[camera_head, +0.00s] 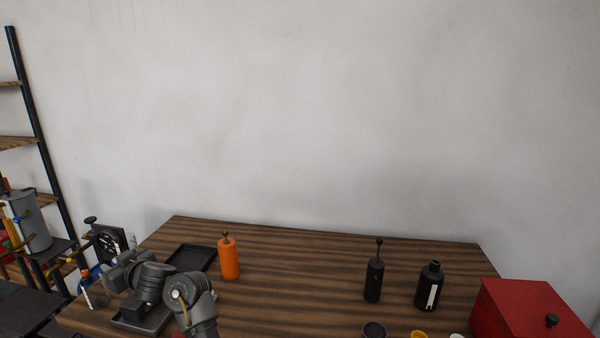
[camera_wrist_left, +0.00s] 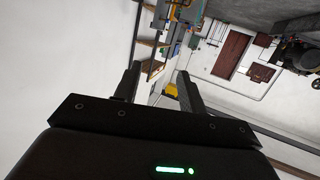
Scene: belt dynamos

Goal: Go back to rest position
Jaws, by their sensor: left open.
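My left gripper (camera_wrist_left: 158,72) is open in the left wrist view, with its two black fingers apart and nothing between them. In the head view, my grey left arm bends over the front left part of the wooden table (camera_head: 310,270), with its wrist toward the table's left edge. The fingertips cannot be made out clearly there. My right gripper is in neither view.
Close to the arm are an orange bottle (camera_head: 229,259) and a dark tray (camera_head: 192,259). Farther right stand a black grinder (camera_head: 374,279), a black bottle (camera_head: 429,287) and a red box (camera_head: 530,312). A shelf (camera_head: 43,130) stands left. The table's middle is clear.

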